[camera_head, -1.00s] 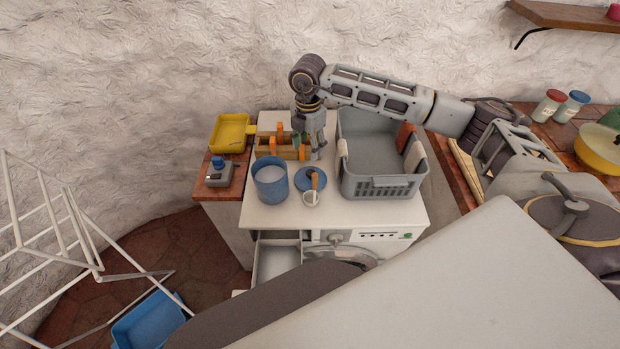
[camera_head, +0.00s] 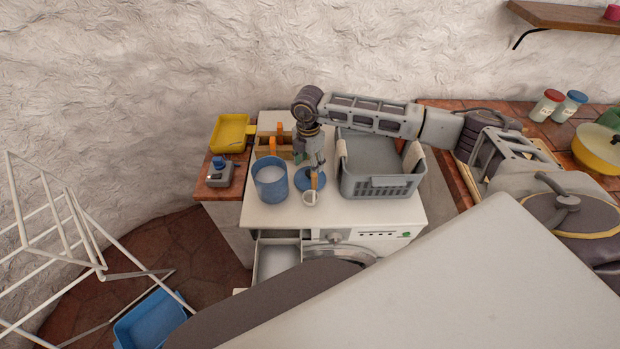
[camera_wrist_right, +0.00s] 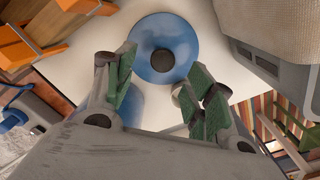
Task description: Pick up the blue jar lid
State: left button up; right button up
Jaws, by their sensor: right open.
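The blue jar lid (camera_head: 301,182) is a round disc lying flat on the white top of the washing machine. In the right wrist view the lid (camera_wrist_right: 183,38) has a dark round knob (camera_wrist_right: 163,62) at its middle. My right gripper (camera_head: 316,166) is above the lid, partly covering it in the head view. In the right wrist view its green-padded fingers (camera_wrist_right: 160,92) are apart with nothing held between them. The lid is ahead of the fingertips, and I cannot tell the exact height gap. My left gripper is not in view.
A blue jar (camera_head: 270,183) stands left of the lid. An orange and wooden box (camera_head: 266,150) is behind left, and a grey basket (camera_head: 380,188) is close on the right. The front of the white top is clear.

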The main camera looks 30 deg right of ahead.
jog(key=shift+s+d+f+p, duration=0.1)
jog(key=shift+d+f+p, duration=0.1)
jog(key=shift+f+p, duration=0.75)
jog(key=shift+f, duration=1.65)
jog(key=c, duration=1.2)
